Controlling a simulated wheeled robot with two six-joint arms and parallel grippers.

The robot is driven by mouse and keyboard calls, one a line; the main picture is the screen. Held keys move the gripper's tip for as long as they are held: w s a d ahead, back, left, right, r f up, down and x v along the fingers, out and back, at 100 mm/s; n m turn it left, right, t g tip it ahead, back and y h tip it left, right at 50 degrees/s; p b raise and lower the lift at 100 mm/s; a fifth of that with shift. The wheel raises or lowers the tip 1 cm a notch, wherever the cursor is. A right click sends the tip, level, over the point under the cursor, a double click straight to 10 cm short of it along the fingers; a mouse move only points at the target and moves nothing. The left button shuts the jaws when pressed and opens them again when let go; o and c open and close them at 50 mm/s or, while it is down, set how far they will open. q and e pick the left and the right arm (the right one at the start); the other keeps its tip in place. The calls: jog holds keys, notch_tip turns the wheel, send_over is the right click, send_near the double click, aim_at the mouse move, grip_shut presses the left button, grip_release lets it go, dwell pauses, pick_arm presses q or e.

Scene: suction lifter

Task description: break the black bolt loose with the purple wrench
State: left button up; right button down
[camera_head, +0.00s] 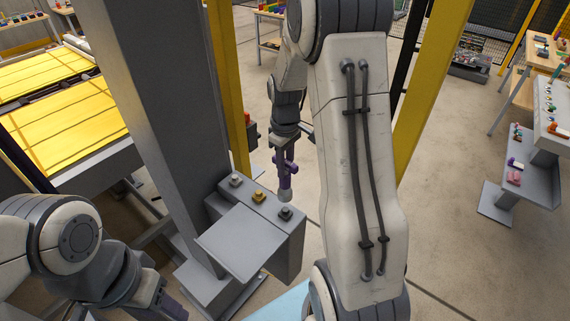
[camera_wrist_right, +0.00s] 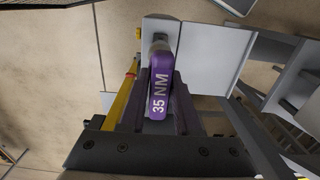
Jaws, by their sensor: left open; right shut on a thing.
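The purple wrench (camera_head: 288,166) is held upright by my right gripper (camera_head: 284,145), with its grey socket end pointing down. In the right wrist view the wrench (camera_wrist_right: 160,85) reads "35 NM" and sits between the two dark fingers (camera_wrist_right: 160,108). The black bolt (camera_head: 286,213) stands on the grey block at the near right end of a row of bolts. The socket end appears just above it in the head view; I cannot tell the exact gap. My left gripper (camera_head: 171,306) is open at the lower left, partly cut off.
A silver bolt (camera_head: 236,180) and a gold bolt (camera_head: 258,196) share the grey block with the black bolt. A grey plate (camera_head: 243,243) juts out in front of them. A thick grey column (camera_head: 165,110) rises on the left, and yellow posts (camera_head: 432,80) stand nearby.

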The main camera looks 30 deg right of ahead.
aim_at(286, 183)
jog(key=shift+s+f+b, duration=0.1)
jog(key=shift+f+b, duration=1.35)
jog(key=shift+f, duration=2.1)
jog(key=n, duration=0.9)
